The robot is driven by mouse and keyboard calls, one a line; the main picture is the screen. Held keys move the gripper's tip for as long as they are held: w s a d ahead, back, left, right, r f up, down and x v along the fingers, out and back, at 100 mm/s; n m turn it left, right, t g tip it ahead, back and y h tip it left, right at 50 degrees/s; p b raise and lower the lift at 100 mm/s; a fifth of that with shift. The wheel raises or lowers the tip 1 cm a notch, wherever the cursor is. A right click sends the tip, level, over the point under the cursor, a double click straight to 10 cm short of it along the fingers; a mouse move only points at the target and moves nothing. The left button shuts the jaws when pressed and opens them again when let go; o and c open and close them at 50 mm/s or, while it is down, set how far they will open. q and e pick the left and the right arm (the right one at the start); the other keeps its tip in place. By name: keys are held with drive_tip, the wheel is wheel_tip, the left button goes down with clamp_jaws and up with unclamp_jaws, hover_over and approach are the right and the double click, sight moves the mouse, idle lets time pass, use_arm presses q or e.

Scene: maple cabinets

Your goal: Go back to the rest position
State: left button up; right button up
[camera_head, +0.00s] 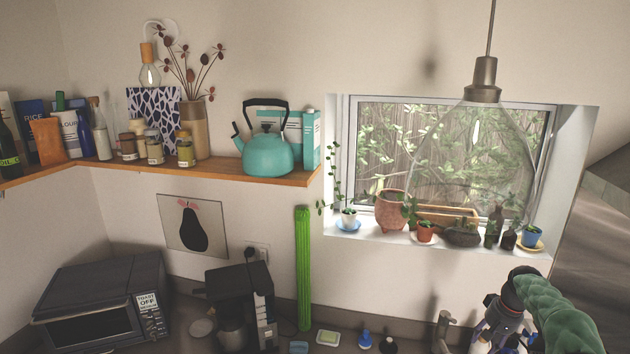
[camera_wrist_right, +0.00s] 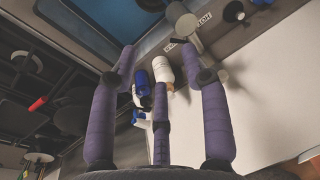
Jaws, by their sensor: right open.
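My right gripper (camera_head: 497,325) is low at the right in the head view, at the end of my green-sleeved arm, near the counter by the tap. In the right wrist view its purple fingers (camera_wrist_right: 160,62) are spread apart and nothing is gripped. A white bottle (camera_wrist_right: 163,72) and a blue-and-white bottle (camera_wrist_right: 141,88) show beyond the fingers, partly hidden by the middle one. How far off they are, I cannot tell. My left gripper is in neither view.
A tap (camera_head: 443,330) stands just left of my right gripper. A glass pendant lamp (camera_head: 485,95) hangs above it. Potted plants line the window sill (camera_head: 385,238). A coffee machine (camera_head: 240,300) and toaster oven (camera_head: 100,305) stand at left. A shelf (camera_head: 225,176) holds a teal kettle (camera_head: 268,155).

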drive_tip(key=s+a+f+n+y, duration=0.1)
drive_tip(key=s+a+f, duration=0.1)
drive_tip(key=a+f, duration=0.9)
drive_tip(key=s+a+f+y, duration=0.1)
drive_tip(key=s+a+f, duration=0.1)
drive_tip(key=a+f, duration=0.9)
drive_tip(key=s+a+f+g, duration=0.1)
drive_tip(key=s+a+f, duration=0.8)
drive_tip(key=s+a, duration=0.75)
drive_tip(key=s, duration=0.5)
drive_tip(key=s+a, duration=0.2)
drive_tip(key=s, duration=0.6)
wheel_tip(320, 180, down, 29)
drive_tip(key=w+a+n+b, duration=0.1)
drive_tip(key=w+b, duration=0.1)
drive_tip(key=b, duration=2.8)
drive_tip(key=shift+w+a+r+y, duration=0.2)
drive_tip(key=shift+w+a+y, duration=0.05)
drive_tip(key=shift+a+y, duration=0.1)
drive_tip(key=shift+r, duration=0.1)
drive_tip(key=shift+c, duration=0.8)
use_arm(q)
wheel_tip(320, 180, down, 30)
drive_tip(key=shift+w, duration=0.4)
use_arm(e)
drive_tip(key=shift+d, duration=0.1)
